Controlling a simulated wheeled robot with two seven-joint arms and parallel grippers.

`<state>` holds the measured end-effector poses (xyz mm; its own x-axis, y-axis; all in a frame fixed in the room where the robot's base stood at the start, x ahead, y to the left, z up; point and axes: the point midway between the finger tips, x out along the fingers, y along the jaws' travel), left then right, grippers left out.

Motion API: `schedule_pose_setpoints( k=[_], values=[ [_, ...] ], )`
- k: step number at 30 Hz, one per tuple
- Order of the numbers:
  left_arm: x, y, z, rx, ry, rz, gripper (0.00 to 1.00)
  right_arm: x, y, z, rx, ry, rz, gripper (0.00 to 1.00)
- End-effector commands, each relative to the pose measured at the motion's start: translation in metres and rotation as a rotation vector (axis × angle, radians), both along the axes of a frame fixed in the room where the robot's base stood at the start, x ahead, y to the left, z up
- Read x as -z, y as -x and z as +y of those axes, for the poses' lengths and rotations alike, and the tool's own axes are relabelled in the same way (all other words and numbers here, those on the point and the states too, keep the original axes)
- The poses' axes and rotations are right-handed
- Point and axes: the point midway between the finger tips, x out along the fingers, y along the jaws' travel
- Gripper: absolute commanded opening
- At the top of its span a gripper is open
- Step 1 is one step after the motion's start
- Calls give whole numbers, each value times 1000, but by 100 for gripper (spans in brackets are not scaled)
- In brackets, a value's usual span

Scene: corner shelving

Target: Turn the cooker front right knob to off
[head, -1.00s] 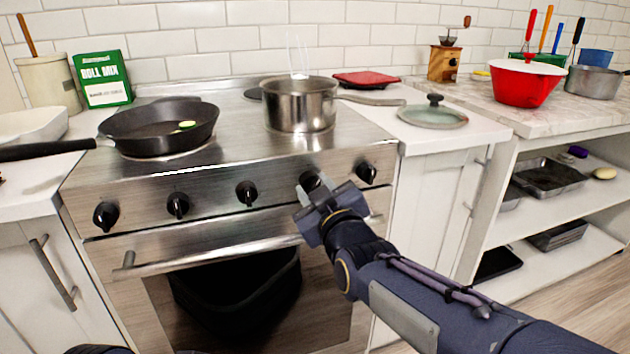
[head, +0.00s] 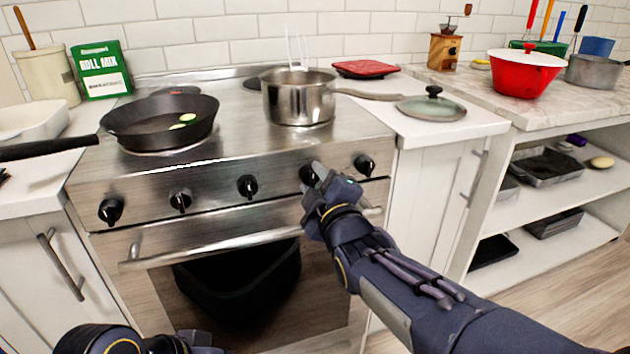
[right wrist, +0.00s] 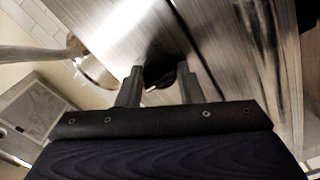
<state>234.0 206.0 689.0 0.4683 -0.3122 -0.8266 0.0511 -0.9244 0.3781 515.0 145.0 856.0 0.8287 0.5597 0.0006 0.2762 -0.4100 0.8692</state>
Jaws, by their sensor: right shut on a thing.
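The cooker (head: 230,150) has a row of several black knobs on its steel front. My right gripper (head: 315,176) is at the fourth knob from the left (head: 307,174), under the saucepan, and is shut on it. In the right wrist view, the two fingers (right wrist: 160,88) stand either side of the dark knob (right wrist: 160,72). The gripper hides part of this knob, so its pointer is unclear. The rightmost knob (head: 364,165) is free beside the gripper. Part of my left arm shows at the bottom left; its fingers do not show.
A steel saucepan (head: 298,103) and a black frying pan (head: 160,130) stand on the hob. The oven handle bar (head: 215,247) runs just below the knobs. A glass lid (head: 432,108) lies on the right counter. The saucepan handle reaches right over that counter.

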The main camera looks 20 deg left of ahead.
Motion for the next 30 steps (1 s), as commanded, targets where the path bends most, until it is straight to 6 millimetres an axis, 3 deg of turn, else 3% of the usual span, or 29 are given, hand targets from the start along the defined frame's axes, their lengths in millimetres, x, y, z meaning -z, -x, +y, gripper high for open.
schedule_pose_setpoints(
  k=[12,13,18,26,30],
  values=[
    [0,0,0,0,0,0,100,2,1,0,-2,13,-3,11],
    [0,0,0,0,0,0,100,2,1,0,-2,13,-3,35],
    [0,0,0,0,0,0,100,1,0,0,-1,11,-5,55],
    [0,0,0,0,0,0,100,0,1,0,-1,9,-4,55],
    [-4,0,0,0,0,0,100,-2,12,-7,-1,8,-5,55]
  ],
)
